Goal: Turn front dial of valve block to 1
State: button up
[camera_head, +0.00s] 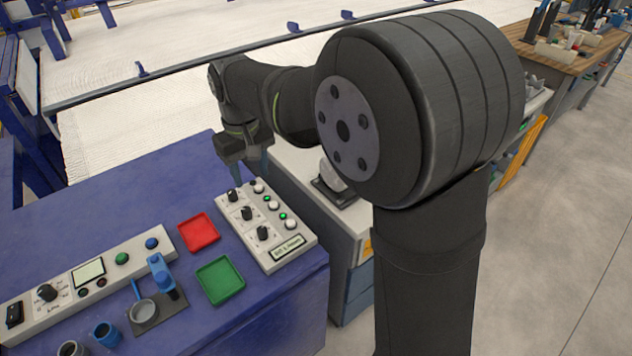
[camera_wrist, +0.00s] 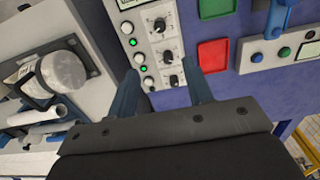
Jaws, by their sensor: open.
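A light panel (camera_head: 283,249) with three black dials in a row is probably the valve block; its label is too small to read surely. The front dial (camera_head: 263,233) is nearest the label end; in the wrist view it sits at the top (camera_wrist: 160,25). The middle dial (camera_head: 246,213) and rear dial (camera_head: 233,195) stand behind it. The dial settings are too small to read. My gripper (camera_head: 248,172) is open and empty above the panel's rear end. In the wrist view, its blue fingers (camera_wrist: 160,70) spread either side of the rear dials. No contact is visible.
White buttons and green lights (camera_head: 274,205) line the panel's right side. A red tray (camera_head: 199,233) and green tray (camera_head: 220,279) lie left of it. A blue lever fixture (camera_head: 162,277) and long control panel (camera_head: 45,293) stand farther left. Open blue table (camera_head: 100,216) lies behind.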

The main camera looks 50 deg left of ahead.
aim_at(262, 228)
notch_tip(262, 228, down, 20)
jog(key=m, duration=1.5)
jog(key=shift+f+m, duration=0.2)
jog(key=shift+m, duration=0.2)
jog(key=c, duration=1)
